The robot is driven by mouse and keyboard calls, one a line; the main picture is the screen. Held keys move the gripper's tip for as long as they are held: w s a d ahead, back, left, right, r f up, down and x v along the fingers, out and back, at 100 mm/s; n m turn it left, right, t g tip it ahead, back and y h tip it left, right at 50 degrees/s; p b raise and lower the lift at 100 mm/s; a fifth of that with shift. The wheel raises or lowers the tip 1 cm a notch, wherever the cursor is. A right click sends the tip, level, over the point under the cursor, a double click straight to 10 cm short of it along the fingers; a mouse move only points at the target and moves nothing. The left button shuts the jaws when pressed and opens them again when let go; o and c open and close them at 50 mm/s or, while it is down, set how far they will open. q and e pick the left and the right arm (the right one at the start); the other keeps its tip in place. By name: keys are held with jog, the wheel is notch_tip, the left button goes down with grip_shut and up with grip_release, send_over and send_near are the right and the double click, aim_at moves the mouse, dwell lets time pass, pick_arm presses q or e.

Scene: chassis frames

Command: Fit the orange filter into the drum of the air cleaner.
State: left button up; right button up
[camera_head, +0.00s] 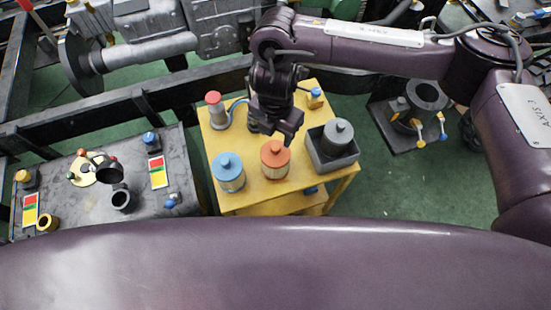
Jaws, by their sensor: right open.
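The orange filter (275,158) stands upright on the yellow table (245,197), with a round knob on top. My right gripper (287,136) is open, just behind and above the orange filter, its fingers pointing down towards it. I cannot tell whether they touch it. A dark, open-topped round housing (427,95) stands on a dark plate at the right, with yellow and blue clamps at its front; it looks like the drum of the air cleaner. My left gripper is not in view.
A blue-topped filter (229,172) stands left of the orange one. A grey lidded canister (337,138) sits in a grey box (331,160) to the right. A red-topped part (215,110) is at the table's back left. A dark workbench (85,210) holds small parts. Metal rails run behind.

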aim_at(275, 147)
notch_tip(275, 147, down, 6)
jog(key=shift+f, duration=0.25)
jog(key=shift+a, duration=0.1)
grip_shut()
